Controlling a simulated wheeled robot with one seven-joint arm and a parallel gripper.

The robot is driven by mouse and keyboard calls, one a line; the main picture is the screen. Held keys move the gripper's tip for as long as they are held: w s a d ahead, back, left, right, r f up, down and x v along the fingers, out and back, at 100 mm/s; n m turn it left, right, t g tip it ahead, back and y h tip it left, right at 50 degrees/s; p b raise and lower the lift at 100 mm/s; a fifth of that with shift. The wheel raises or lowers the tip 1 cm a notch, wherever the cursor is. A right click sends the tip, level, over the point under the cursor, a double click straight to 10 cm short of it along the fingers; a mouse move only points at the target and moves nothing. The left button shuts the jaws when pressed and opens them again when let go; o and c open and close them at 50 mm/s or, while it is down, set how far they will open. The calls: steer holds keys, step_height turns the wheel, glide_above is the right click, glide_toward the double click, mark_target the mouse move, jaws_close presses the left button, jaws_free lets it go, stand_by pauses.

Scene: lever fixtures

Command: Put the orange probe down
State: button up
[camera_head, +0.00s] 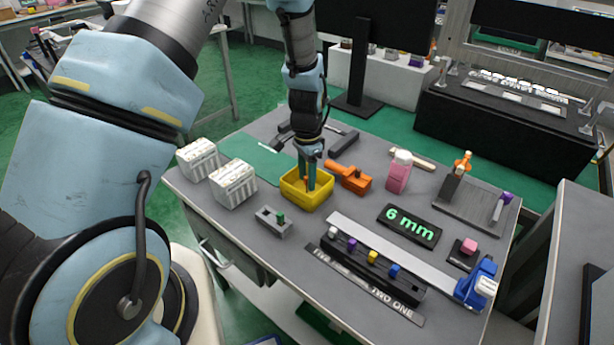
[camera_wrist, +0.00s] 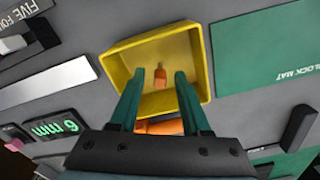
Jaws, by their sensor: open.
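The orange probe (camera_wrist: 160,76) is in the yellow tray (camera_wrist: 204,62), near the middle of its floor. Only a little of the probe (camera_head: 307,181) shows between the fingers in the head view. My gripper (camera_wrist: 157,80) points down with its two green fingers apart, one on each side of the probe in the wrist view. In the head view my gripper (camera_head: 312,188) reaches into the yellow tray (camera_head: 305,204). The fingers look clear of the probe, though I cannot tell exactly how deep they are.
Two white blocks (camera_head: 234,184) and a green mat (camera_head: 252,155) are to the left.

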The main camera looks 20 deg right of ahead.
step_height(320, 180, up, 12)
steer(key=b, duration=0.4)
steer(key=w+a+r+n, duration=0.15)
steer(key=a+n, duration=0.25)
steer(key=a, duration=0.4)
steer(key=a+r+n, duration=0.2)
steer(key=a+n, duration=0.1)
steer(key=a, duration=0.5)
steer(key=s+a+n, duration=0.2)
steer(key=a+n, duration=0.2)
steer(key=a, duration=0.3)
steer(key=s+a+r+n+t, duration=0.1)
steer(key=s+a+n, duration=0.2)
steer(key=a, duration=0.4)
steer(key=shift+s+r+n+t, duration=0.25)
steer(key=shift+n+t, duration=0.05)
steer(key=shift+n, duration=0.4)
steer(key=shift+a, duration=0.1)
